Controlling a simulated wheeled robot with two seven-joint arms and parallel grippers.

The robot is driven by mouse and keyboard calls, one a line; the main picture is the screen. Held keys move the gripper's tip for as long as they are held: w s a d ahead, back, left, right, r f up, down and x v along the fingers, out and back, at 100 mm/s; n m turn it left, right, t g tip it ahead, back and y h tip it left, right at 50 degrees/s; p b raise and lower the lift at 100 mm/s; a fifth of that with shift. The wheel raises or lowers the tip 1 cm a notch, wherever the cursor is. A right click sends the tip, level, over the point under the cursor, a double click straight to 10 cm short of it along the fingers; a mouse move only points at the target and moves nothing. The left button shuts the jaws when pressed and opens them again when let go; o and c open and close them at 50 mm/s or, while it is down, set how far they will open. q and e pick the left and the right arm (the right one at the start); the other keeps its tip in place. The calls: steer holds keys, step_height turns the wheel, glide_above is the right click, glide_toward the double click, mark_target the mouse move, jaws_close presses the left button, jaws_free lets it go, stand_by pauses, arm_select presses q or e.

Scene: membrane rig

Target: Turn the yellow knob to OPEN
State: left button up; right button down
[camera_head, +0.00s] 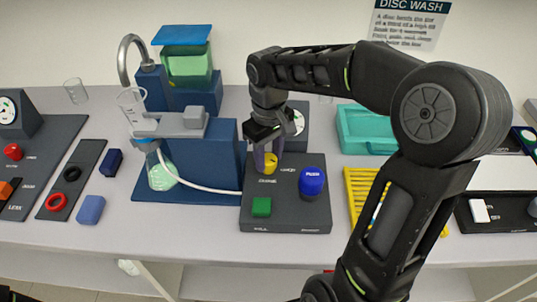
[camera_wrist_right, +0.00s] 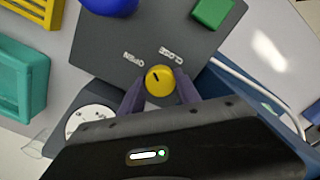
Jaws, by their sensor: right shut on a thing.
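The yellow knob (camera_head: 270,164) sits on the dark control panel (camera_head: 290,222), between the CLOSE and OPEN labels. My right gripper (camera_head: 266,152) reaches down over it, with its purple fingers shut on the knob. In the right wrist view the knob (camera_wrist_right: 160,80) lies between the two fingertips (camera_wrist_right: 160,92). Its short black mark slants to the upper left, roughly toward the OPEN label (camera_wrist_right: 133,58); the CLOSE label (camera_wrist_right: 172,55) is to the upper right. My left gripper does not show.
A blue knob (camera_head: 313,181) and a green block (camera_head: 261,207) are on the same panel. A blue stand (camera_head: 213,160) with a flask (camera_head: 160,175) and white tube is left of it. A gauge (camera_wrist_right: 91,122) stands behind. A yellow rack (camera_head: 358,190) and teal tray (camera_head: 350,143) are at right.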

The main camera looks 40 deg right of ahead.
mark_target(269, 159)
steer(key=n, duration=0.6)
steer(key=shift+n+p, duration=0.35)
steer(key=shift+n, duration=0.05)
steer(key=c, duration=0.9)
jaws_free()
steer(key=shift+o, duration=0.2)
steer(key=shift+r+b, duration=0.35)
steer(key=shift+r, duration=3.55)
